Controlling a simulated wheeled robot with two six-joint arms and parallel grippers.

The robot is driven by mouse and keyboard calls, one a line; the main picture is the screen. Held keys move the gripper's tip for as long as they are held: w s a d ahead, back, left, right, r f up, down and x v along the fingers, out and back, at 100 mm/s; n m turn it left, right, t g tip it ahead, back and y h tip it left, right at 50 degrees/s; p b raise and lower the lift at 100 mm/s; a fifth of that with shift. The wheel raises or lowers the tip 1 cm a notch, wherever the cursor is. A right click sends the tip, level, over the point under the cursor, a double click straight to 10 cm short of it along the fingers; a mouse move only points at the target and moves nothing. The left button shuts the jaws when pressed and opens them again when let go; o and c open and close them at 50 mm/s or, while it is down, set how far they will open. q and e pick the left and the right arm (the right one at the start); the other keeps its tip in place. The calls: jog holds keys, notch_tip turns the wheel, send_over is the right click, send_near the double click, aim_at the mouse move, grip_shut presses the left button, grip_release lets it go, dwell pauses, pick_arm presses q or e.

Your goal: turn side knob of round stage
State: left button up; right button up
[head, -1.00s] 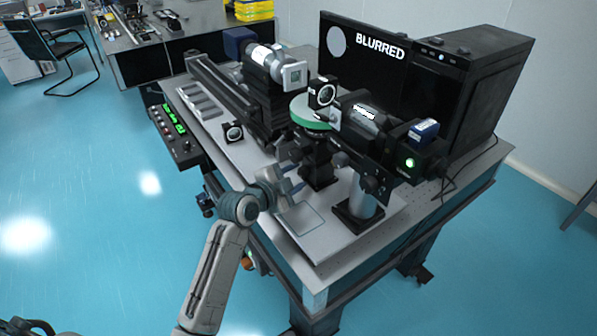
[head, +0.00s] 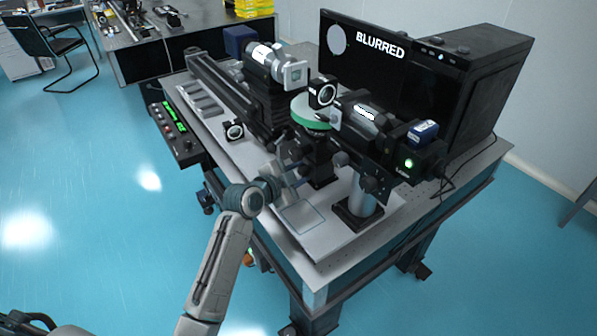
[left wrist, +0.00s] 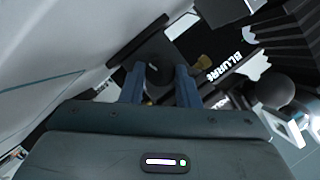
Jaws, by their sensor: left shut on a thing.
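The round stage (head: 309,112) has a green rim and stands in the middle of the optical table, on a dark mount below it. My left gripper (head: 300,172) reaches in from the front left, beside this mount and below the green rim. In the left wrist view my left gripper (left wrist: 160,86) has its two blue-grey fingers on either side of a dark, rounded part (left wrist: 158,74), apparently the side knob, and is shut on it. In the head view the knob is small and mostly hidden by the fingers. My right gripper is not in view.
A black camera-like unit (head: 365,118) on a silver post (head: 361,197) stands right of the stage. A monitor (head: 365,65) is behind. A small black mounted optic (head: 234,131) stands to the left. The light plate (head: 335,238) is clear at the front.

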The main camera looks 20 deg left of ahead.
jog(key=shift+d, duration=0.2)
pick_arm(q)
jog(key=o, duration=0.7)
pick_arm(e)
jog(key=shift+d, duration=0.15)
